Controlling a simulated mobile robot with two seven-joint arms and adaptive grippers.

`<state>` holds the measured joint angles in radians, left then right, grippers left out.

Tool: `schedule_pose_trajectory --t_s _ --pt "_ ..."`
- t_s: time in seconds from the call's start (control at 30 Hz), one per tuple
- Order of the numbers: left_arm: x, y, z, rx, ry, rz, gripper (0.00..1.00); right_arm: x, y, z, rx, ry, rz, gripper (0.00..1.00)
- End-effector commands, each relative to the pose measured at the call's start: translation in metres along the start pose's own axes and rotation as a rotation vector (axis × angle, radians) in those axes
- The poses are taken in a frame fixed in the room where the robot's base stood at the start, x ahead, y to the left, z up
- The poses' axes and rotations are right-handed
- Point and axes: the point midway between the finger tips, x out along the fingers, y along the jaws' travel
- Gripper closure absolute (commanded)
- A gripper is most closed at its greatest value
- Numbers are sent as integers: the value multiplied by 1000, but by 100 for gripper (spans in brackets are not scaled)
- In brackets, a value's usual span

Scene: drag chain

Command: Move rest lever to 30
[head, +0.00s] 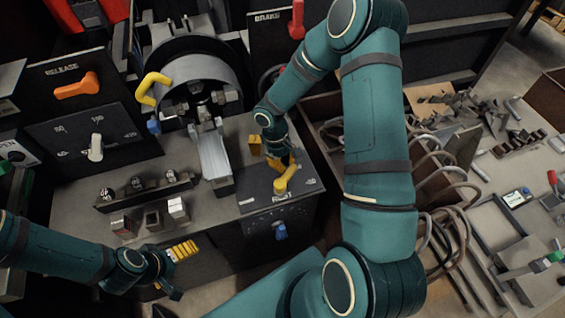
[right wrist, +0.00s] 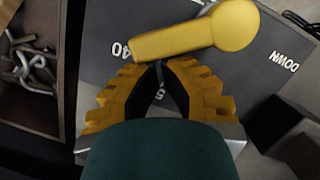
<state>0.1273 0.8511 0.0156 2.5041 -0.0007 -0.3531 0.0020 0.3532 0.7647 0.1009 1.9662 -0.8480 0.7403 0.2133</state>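The rest lever (head: 287,178) is a yellow handle with a round end on a dark panel marked REST, at the front right of the machine. In the right wrist view the lever (right wrist: 195,32) lies slantwise just beyond my fingertips, near a printed 40. My right gripper (head: 274,157) is beside the lever and over its panel. Its yellow ribbed fingers (right wrist: 160,66) are a little apart, with bare panel between them and nothing held. My left gripper (head: 180,268) is low at the left, in front of the machine, apart from the lever, with its fingers spread and empty.
A blue knob (head: 281,231) sits below the lever panel. An orange release lever (head: 76,86), a white dial pointer (head: 96,148) and a yellow curved handle (head: 150,88) are at the left. Curved metal hooks (head: 445,190) fill a bin at the right, beside my right arm.

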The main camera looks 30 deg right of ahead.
Motion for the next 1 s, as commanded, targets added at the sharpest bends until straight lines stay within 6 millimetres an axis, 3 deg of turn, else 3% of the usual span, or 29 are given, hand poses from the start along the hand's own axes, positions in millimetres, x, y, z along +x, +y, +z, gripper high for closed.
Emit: schedule_pose_trajectory --t_s 1.0 --pt "8 -3 -1 1 5 0 3 9 10 35 504 -3 -126 100"
